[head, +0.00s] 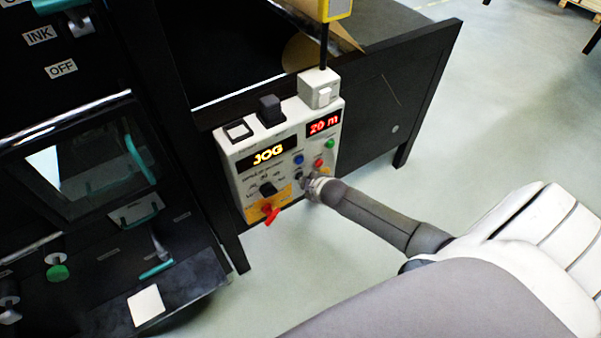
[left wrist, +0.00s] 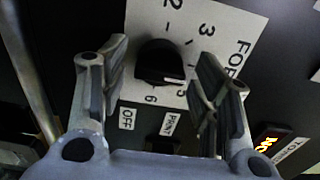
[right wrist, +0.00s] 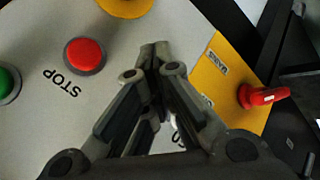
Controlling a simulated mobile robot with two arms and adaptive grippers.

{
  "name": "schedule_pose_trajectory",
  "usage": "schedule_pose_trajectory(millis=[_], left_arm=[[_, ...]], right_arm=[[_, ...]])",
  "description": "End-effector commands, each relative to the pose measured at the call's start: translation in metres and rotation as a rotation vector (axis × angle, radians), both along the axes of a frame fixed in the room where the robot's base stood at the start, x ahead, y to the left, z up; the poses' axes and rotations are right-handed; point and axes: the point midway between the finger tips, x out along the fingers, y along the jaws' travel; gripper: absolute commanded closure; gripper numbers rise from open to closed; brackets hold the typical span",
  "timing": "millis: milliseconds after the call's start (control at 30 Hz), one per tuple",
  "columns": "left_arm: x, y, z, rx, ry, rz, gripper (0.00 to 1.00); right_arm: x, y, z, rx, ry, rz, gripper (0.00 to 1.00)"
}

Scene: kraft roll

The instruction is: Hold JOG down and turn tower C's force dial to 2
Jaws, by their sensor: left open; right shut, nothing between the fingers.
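The force dial (left wrist: 158,62) is a black knob on a white numbered plate (left wrist: 225,25) in the left wrist view. The numbers 2, 3 and 6 show. A white mark is on the knob's lower side. My left gripper (left wrist: 162,55) is open, its fingers on either side of the dial. The head view does not clearly show it. The control panel (head: 234,178) has a display (head: 268,154) reading JOG. My right gripper (head: 308,184) is shut and empty, its tips at the panel's lower right face. The fingers (right wrist: 154,52) hide what they touch, so I cannot tell whether a button is pressed.
A red STOP button (right wrist: 85,56) and a green button (right wrist: 8,82) are left of my right fingers. A red switch (right wrist: 264,95) is to their right. A red display (head: 323,124) reads 20 m. OFF and PRINT labels (left wrist: 169,124) sit below the dial. Open floor lies right.

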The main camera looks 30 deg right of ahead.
Motion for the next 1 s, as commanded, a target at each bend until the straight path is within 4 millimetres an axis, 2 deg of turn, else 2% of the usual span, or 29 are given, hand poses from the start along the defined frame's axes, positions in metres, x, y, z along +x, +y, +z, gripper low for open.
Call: schedule_pose_trajectory(millis=[367, 600, 767, 867, 1000], left_arm=[[0.0, 0.0, 0.0, 0.0, 0.0, 0.0, 0.43], [0.0, 0.0, 0.0, 0.0, 0.0, 0.0, 0.72], [0.0, -0.0001, 0.0, -0.011, 0.0, 0.0, 0.72], [0.0, 0.0, 0.0001, -0.095, -0.001, 0.0, 0.72], [0.0001, -0.0003, 0.0002, -0.307, -0.001, -0.001, 0.72]], right_arm=[[0.0012, 0.0005, 0.0014, 0.002, -0.004, 0.001, 1.0], [0.0013, 0.0005, 0.0015, 0.001, -0.005, 0.001, 1.0], [0.0015, 0.0005, 0.0017, 0.001, -0.005, 0.001, 1.0], [0.0015, 0.0005, 0.0017, 0.001, -0.005, 0.001, 1.0], [0.0015, 0.0004, 0.0017, 0.001, -0.005, 0.001, 1.0]])
